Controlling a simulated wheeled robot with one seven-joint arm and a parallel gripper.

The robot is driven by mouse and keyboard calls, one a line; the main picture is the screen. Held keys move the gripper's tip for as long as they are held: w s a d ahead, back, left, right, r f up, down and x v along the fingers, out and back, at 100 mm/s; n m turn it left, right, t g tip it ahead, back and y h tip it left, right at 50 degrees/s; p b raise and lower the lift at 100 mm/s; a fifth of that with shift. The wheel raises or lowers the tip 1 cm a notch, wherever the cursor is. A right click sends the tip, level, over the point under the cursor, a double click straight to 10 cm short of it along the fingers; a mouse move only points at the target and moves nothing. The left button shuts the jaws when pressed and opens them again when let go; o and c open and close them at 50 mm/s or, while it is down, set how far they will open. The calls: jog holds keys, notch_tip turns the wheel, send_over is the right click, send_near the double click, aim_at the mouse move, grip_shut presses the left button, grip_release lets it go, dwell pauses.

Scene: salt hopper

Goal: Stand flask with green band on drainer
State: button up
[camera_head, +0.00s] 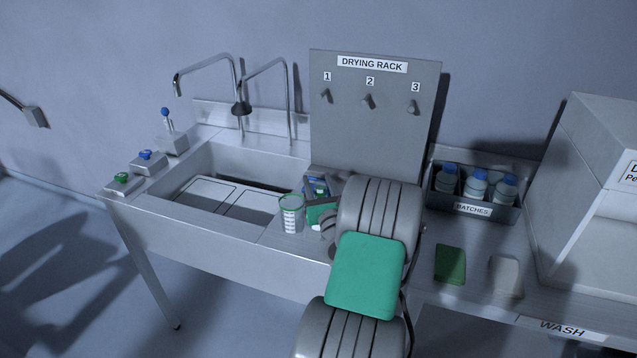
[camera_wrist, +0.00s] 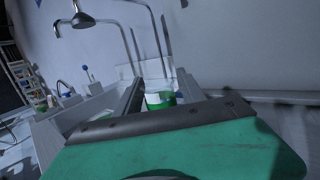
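A clear vessel with a green rim and white markings (camera_head: 291,215) stands upright on the counter, between the sink and my arm. I cannot tell whether it is the flask with the green band. My gripper (camera_head: 320,190) is just right of it, largely hidden by my own wrist. In the wrist view my gripper's fingers (camera_wrist: 160,85) are apart, with a white object with a green band (camera_wrist: 160,99) visible between them. Whether they touch it is unclear. Pale flat panels (camera_head: 215,197) lie in the sink; I cannot tell whether they are the drainer.
The drying rack board (camera_head: 375,130) with three numbered pegs stands behind my gripper. Two taps (camera_head: 205,62) arch over the sink (camera_head: 175,207). A batches bin (camera_head: 473,209) holds blue-capped bottles. Green (camera_head: 450,264) and pale (camera_head: 506,276) pads lie on the right counter.

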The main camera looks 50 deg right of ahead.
jog(key=shift+o, duration=0.5)
jog(key=shift+r, duration=0.15)
jog(key=b+v, duration=0.5)
jog(key=v, duration=0.7)
